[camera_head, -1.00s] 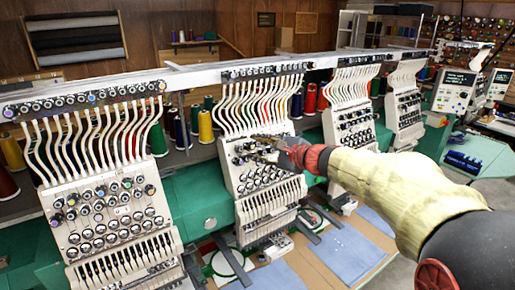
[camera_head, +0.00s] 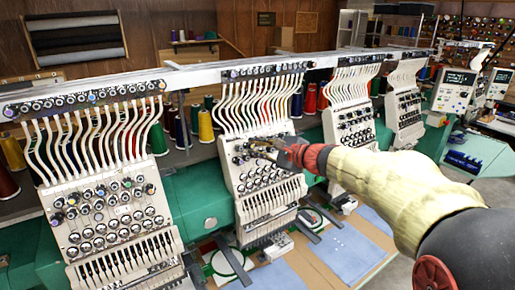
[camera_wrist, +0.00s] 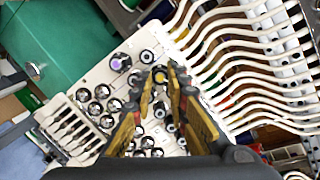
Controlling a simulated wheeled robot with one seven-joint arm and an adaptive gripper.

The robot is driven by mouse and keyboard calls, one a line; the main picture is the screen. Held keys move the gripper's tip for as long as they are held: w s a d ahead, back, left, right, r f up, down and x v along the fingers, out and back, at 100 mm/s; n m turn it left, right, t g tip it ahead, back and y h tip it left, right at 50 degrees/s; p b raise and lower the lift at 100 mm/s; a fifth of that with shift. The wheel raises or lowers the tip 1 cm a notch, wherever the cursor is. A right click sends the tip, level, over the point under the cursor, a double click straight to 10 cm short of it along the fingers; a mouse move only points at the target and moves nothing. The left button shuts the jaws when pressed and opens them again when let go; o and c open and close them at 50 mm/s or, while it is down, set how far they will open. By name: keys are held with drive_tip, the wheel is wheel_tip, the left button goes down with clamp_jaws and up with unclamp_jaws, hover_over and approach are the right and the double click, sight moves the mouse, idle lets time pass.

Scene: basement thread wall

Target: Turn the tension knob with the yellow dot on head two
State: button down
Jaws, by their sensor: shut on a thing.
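Head two (camera_head: 262,178) is the second white sewing head from the left in the head view, with rows of round tension knobs on its panel. My gripper (camera_head: 262,147) reaches in from the right to the upper knobs of this panel. In the wrist view my gripper (camera_wrist: 160,80) has its two yellow-and-black fingers on either side of a dark tension knob (camera_wrist: 161,74) with a yellowish spot, and is shut on it. The fingers partly hide this knob and its neighbours. Another knob with a purple dot (camera_wrist: 120,63) sits to the left.
White thread tubes (camera_head: 262,100) rise close above the panel. Other knobs (camera_wrist: 147,56) stand close around the fingers. Needle levers (camera_head: 270,200) lie below.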

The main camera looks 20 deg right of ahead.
drive_tip(key=shift+b, duration=0.4)
drive_tip(key=n+g+b, duration=0.1)
drive_tip(key=n+b, duration=0.4)
drive_tip(key=shift+w, duration=0.1)
drive_tip(key=n+b, duration=0.3)
drive_tip(key=shift+n+g, duration=0.3)
drive_tip(key=shift+g, duration=0.1)
drive_tip(key=shift+r+n+g+h+b, duration=0.2)
drive_tip(key=shift+n+g+h+b, duration=0.15)
drive_tip(key=shift+n+b, duration=0.85)
drive_tip(key=shift+n, duration=0.5)
drive_tip(key=c, duration=1.8)
unclamp_jaws()
drive_tip(key=shift+o, duration=0.4)
drive_tip(key=shift+r, duration=0.1)
